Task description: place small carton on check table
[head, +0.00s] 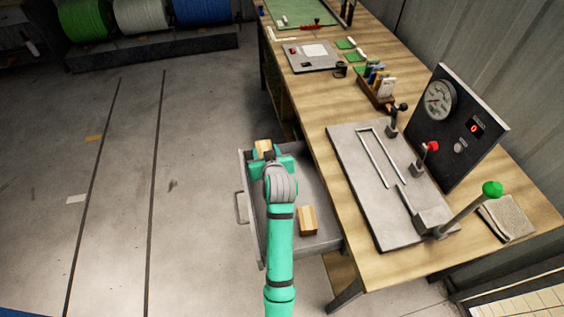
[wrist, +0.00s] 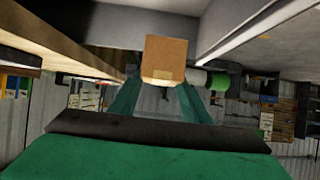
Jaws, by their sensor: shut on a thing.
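A small carton (head: 263,147), tan with a paler band, is held in my gripper (head: 264,157). In the wrist view the carton (wrist: 166,55) stands between the two green fingers (wrist: 158,98), and its far side is hidden. My gripper is at the far end of an open grey drawer (head: 323,238), left of the wooden check table (head: 405,271). I cannot tell how high the carton is above the drawer floor. A second small carton (head: 308,220) lies in the drawer, right of my arm.
On the table stand a grey plate with a fixture (head: 365,205), a dark gauge panel (head: 460,125), a green-knobbed lever (head: 490,189) and a folded cloth (head: 507,218).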

